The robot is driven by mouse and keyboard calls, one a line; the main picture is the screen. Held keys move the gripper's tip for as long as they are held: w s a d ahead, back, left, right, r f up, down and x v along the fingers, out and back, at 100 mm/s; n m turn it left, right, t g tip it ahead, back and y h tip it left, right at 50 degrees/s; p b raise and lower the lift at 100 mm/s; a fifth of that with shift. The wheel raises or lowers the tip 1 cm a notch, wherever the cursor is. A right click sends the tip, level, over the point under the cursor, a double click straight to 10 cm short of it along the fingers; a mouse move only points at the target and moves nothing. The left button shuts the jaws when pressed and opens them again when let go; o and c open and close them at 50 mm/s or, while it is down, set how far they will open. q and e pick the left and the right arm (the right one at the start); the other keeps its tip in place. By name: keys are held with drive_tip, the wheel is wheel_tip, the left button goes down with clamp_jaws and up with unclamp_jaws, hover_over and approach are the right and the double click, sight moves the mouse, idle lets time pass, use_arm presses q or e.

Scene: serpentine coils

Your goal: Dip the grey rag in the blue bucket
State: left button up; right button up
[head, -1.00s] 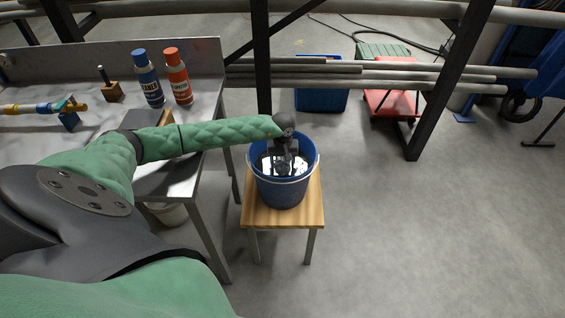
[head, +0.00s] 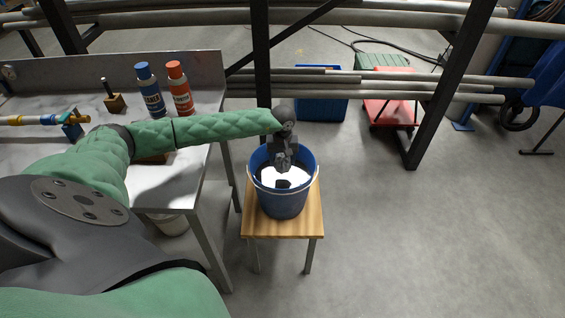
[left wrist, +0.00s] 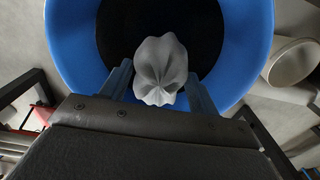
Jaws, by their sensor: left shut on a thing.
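The blue bucket (head: 283,204) stands upright on a small wooden-topped stool, with a bright reflection on the dark liquid inside. My left gripper (head: 283,165) points down over the bucket's mouth, its lower part around rim height. In the left wrist view, the left gripper's fingers are shut on the grey rag (left wrist: 160,68), a crumpled light-grey bundle. There the rag shows against the dark inside of the blue bucket (left wrist: 72,40). In the head view the rag cannot be told apart from the gripper and the dark shape below it. My right gripper is not in view.
A metal workbench (head: 185,185) stands left of the stool, with a blue bottle (head: 150,92) and an orange bottle (head: 180,90) on it. A blue bin (head: 320,95) and a red cart (head: 390,108) are behind.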

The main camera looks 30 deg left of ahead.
sight(282, 157)
use_arm(q)
drive_tip(key=shift+r+p, duration=0.45)
drive_tip(key=shift+r, duration=2.05)
